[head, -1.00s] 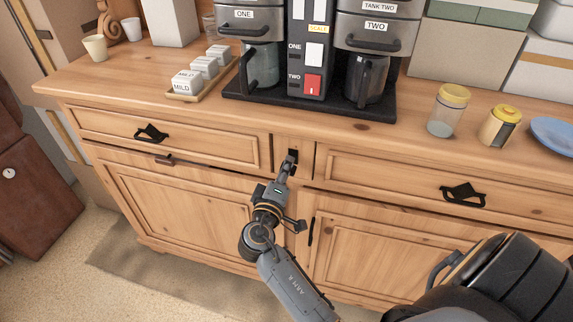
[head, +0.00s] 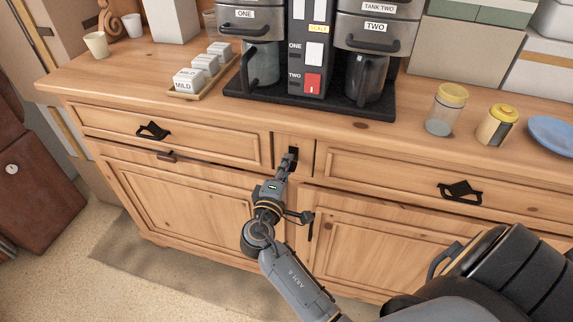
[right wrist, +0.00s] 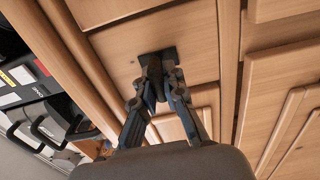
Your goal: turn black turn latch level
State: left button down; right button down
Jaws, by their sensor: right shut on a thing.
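The black turn latch (head: 293,152) is on the narrow wooden panel between the two drawers of the dresser. It also shows in the right wrist view (right wrist: 154,58), dark against the wood, partly covered by my fingers. My right gripper (head: 288,160) reaches up to the panel and is shut on the latch. In the right wrist view, the two fingers of my right gripper (right wrist: 157,92) close on the latch from both sides. The latch's exact angle is hard to tell behind the fingers. My left gripper is not in view.
A coffee machine (head: 310,107) stands on the dresser top above the latch. Jars (head: 445,110) and a blue plate (head: 553,135) are at the right. Black drawer pulls (head: 152,131) stick out on both drawers. The floor at the lower left is clear.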

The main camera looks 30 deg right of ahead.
jog(key=shift+r, duration=0.15)
jog(key=c, duration=1.4)
grip_release()
jog(key=shift+w, duration=0.1)
jog(key=v, duration=0.7)
jog(key=shift+a, duration=0.15)
